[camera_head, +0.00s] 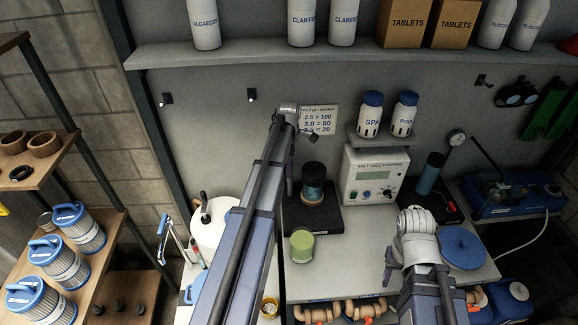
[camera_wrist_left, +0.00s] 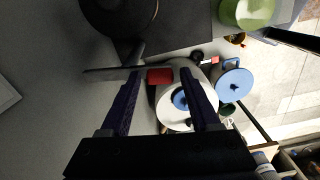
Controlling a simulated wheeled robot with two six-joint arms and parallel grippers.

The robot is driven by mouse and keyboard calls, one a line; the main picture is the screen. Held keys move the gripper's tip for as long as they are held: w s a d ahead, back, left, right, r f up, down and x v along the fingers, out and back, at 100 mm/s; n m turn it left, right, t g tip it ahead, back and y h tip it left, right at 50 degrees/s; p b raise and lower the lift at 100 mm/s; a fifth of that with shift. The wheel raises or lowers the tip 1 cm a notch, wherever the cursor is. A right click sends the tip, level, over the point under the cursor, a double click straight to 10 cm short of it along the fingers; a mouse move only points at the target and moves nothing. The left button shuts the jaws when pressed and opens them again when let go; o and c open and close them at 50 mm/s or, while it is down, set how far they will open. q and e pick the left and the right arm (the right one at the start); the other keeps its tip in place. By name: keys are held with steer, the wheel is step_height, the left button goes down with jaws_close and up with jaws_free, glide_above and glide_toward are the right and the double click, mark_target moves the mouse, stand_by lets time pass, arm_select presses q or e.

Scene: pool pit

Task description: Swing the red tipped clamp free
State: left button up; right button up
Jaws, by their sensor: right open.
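The clamp's red tip (camera_wrist_left: 160,76) shows in the left wrist view, at the end of a thin dark bar (camera_wrist_left: 105,73). My left gripper (camera_wrist_left: 161,77) is open, with one finger on each side of the red tip and small gaps visible. I cannot tell whether either finger touches it. In the head view my left gripper (camera_head: 308,135) is mostly hidden by its wrist, and I cannot make out the clamp there. My right gripper (camera_head: 391,257) is open and empty above the bench, partly hidden by its wrist.
A dark canister (camera_head: 313,182) on a black base stands near my left arm, with a green-lidded jar (camera_head: 302,240) in front. A control box (camera_head: 375,177) and blue round lid (camera_head: 461,247) are to the right. A shelf (camera_head: 350,54) with bottles runs above.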

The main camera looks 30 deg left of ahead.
arm_select(q)
steer(key=shift+o, duration=0.5)
steer(key=shift+r, duration=0.1)
step_height(320, 180, up, 8)
steer(key=p, duration=0.8)
steer(key=shift+f, duration=0.2)
steer(key=shift+s+d+f+b, duration=0.1)
steer(key=shift+d+f+b, duration=0.1)
steer(key=shift+b, duration=0.1)
steer(key=s+d+f+m+b, duration=0.6)
steer(key=s+d+m, duration=0.2)
steer(key=d, duration=0.2)
steer(key=s+d+f+m+b, duration=0.7)
steer(key=s+d+m, duration=0.1)
steer(key=d+m, duration=0.1)
steer(key=s+d+f+m+y+b, duration=0.1)
steer(key=s+d+f+m+b, duration=0.6)
steer(key=d, duration=0.5)
steer(key=shift+s+f+m, duration=0.2)
steer(key=shift+s+m, duration=0.65)
steer(key=shift+m, duration=0.25)
